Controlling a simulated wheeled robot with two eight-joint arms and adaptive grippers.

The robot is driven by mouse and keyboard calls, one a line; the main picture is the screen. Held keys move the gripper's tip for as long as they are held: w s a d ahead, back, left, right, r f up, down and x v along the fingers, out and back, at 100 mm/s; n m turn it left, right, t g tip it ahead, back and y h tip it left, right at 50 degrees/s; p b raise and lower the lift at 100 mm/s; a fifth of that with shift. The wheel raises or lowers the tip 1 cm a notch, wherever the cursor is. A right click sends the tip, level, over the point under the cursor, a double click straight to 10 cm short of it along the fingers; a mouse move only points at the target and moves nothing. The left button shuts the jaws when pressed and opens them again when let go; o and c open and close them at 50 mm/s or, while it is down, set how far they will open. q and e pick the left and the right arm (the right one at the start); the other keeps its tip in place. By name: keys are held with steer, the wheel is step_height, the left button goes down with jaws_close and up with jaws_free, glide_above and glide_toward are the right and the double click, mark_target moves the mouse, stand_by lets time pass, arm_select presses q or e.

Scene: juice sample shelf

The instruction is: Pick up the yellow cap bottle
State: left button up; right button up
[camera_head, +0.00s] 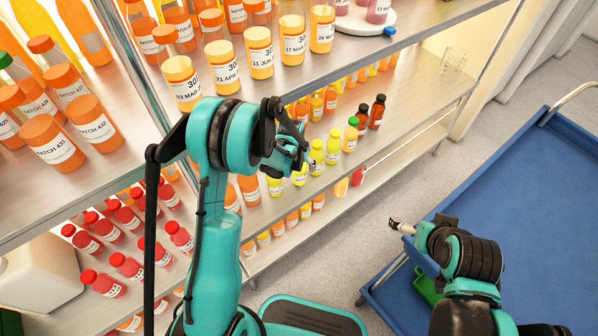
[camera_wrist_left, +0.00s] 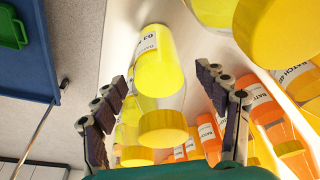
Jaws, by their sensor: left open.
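In the left wrist view a bottle with a yellow cap (camera_wrist_left: 163,128), yellow contents and a white label stands out beyond my left gripper (camera_wrist_left: 165,110). Its two dark padded fingers are spread wide, one on either side of the bottle in the picture, with nothing held. Another yellow cap (camera_wrist_left: 138,155) shows partly behind the first. In the head view my left gripper (camera_head: 294,145) is in front of the shelf, near a row of yellow-cap bottles (camera_head: 317,157) on the middle shelf. My right gripper (camera_head: 398,227) is low at the right, away from the shelf; its jaw state is unclear.
The upper shelf board (camera_head: 350,65) carries orange-cap bottles (camera_head: 222,66) above the row. A green-cap bottle (camera_head: 351,134) and dark-cap bottles (camera_head: 377,111) stand to the right. Red-cap bottles (camera_head: 118,262) fill the lower left. A blue cart (camera_head: 540,200) stands at the right.

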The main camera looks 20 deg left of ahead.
arm_select(q)
steer(key=shift+w+f, duration=0.2)
steer(key=shift+f, duration=0.35)
steer(key=shift+r, duration=0.15)
arm_select(e)
steer(key=shift+f, duration=0.2)
arm_select(q)
steer(key=c, duration=1.6)
steer(key=shift+r, duration=0.1)
arm_select(e)
steer(key=shift+r, duration=0.1)
